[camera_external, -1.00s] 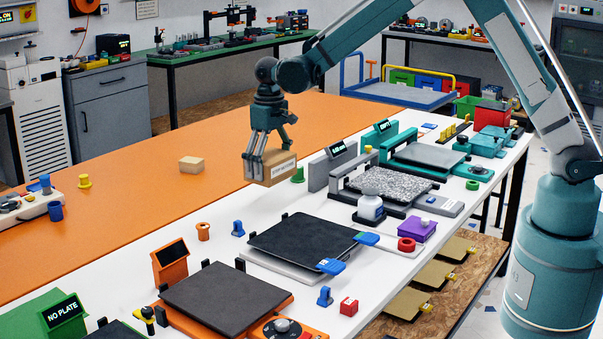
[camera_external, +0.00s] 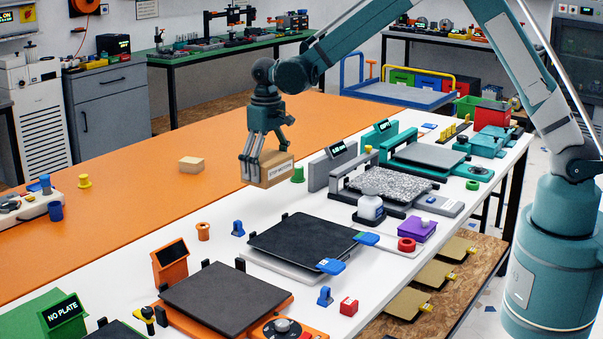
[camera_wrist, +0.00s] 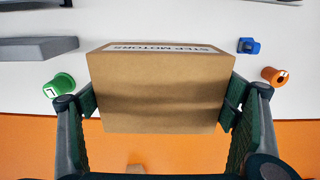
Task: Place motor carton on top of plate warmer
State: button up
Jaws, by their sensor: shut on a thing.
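The motor carton (camera_external: 270,170) is a brown box with a white label. In the wrist view the carton (camera_wrist: 160,92) reads "STEP MOTORS" along its top. My gripper (camera_wrist: 160,105) is shut on it, one finger pad against each side. In the external view my gripper (camera_external: 254,160) holds the carton in the air near where the orange and white surfaces meet. No plate warmer is labelled by that name. A dark flat plate on a light base (camera_external: 303,238) with blue tabs lies in front and to the right of the carton.
An orange-framed unit (camera_external: 225,297) with a dark plate is in front. A grey unit with a speckled plate (camera_external: 390,186) and a teal unit (camera_external: 430,156) stand at the right. A green spool (camera_external: 298,174), blue clip (camera_external: 238,229) and white bottle (camera_external: 370,206) stand nearby. A small tan block (camera_external: 191,164) lies on orange.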

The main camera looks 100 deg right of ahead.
jog(key=w+a+r+p, duration=0.1)
jog(key=w+a, duration=0.5)
jog(key=a, duration=0.6)
jog(key=w+a+r+p, duration=0.1)
jog(key=w+a, duration=0.5)
jog(key=a, duration=0.6)
jog(key=w+a+r, duration=0.1)
jog(key=a, duration=1.3)
jog(key=w+a+r+p, duration=0.1)
jog(key=w+a, duration=0.1)
jog(key=a, duration=1.1)
jog(key=shift+a+r, duration=0.35)
jog(key=shift+w+f, duration=0.1)
send_over(224, 294)
jog(key=shift+a+f, duration=0.1)
jog(key=shift+f, duration=2.95)
jog(key=shift+f, duration=1.85)
jog(key=shift+f, duration=0.2)
